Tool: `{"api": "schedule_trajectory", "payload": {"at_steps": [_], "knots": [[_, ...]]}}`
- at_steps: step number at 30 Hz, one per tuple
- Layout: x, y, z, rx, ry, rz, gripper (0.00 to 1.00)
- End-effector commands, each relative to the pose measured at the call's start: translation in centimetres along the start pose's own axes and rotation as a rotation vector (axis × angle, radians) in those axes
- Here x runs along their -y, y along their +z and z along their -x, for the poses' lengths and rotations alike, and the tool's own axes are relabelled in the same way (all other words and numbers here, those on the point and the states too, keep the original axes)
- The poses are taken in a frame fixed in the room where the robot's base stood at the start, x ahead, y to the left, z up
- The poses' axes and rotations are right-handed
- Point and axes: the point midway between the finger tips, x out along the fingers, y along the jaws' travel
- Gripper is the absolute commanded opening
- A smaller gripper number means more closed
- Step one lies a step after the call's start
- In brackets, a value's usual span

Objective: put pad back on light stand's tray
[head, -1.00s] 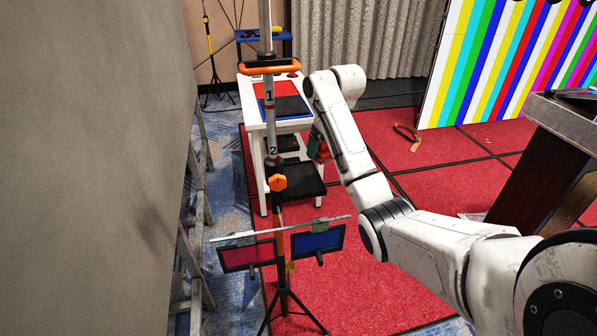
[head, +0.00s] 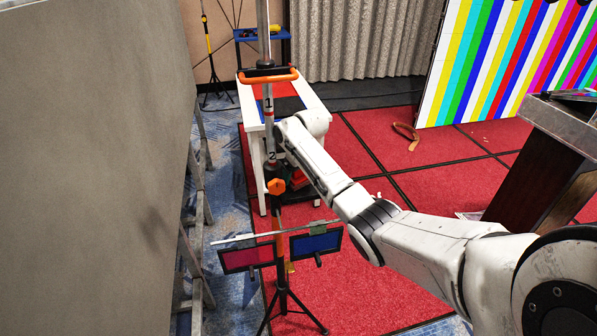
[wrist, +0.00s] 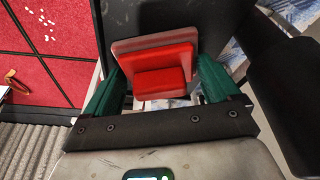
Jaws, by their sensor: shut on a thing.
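My gripper (wrist: 160,88) has green fingers closed on the sides of a red pad (wrist: 165,62), a block with a wider plate, in the wrist view. In the head view my gripper (head: 292,178) is just right of the light stand's pole (head: 269,140), in front of the white table; a bit of red shows there. The stand (head: 279,270) carries a crossbar with a pink panel (head: 245,259) and a blue panel (head: 317,243). I cannot tell for sure which surface is the stand's tray. A dark flat surface (wrist: 190,14) lies behind the pad in the wrist view.
The white table (head: 313,97) stands behind the pole, partly hidden by my arm. A blue shelf (head: 250,36) with a yellow thing is at the back. A grey wall panel (head: 90,170) closes the left. A dark lectern (head: 545,150) stands right. Red floor between is mostly open.

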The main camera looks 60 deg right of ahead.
Motion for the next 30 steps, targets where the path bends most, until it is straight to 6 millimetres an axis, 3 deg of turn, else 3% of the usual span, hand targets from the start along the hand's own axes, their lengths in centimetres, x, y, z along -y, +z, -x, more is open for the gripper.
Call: {"api": "schedule_trajectory", "payload": {"at_steps": [2, 3, 6, 16, 30], "knots": [[0.0, 0.1, -0.1, 0.001, -0.001, 0.000, 0.65], [0.0, 0.1, -0.1, 0.002, -0.001, 0.000, 0.90], [0.0, 0.1, -0.1, 0.002, -0.001, 0.000, 1.00], [0.0, 0.0, 0.6, 0.000, -0.002, 0.000, 1.00], [0.0, 0.0, 7.0, 0.000, -0.001, 0.001, 1.00]]}}
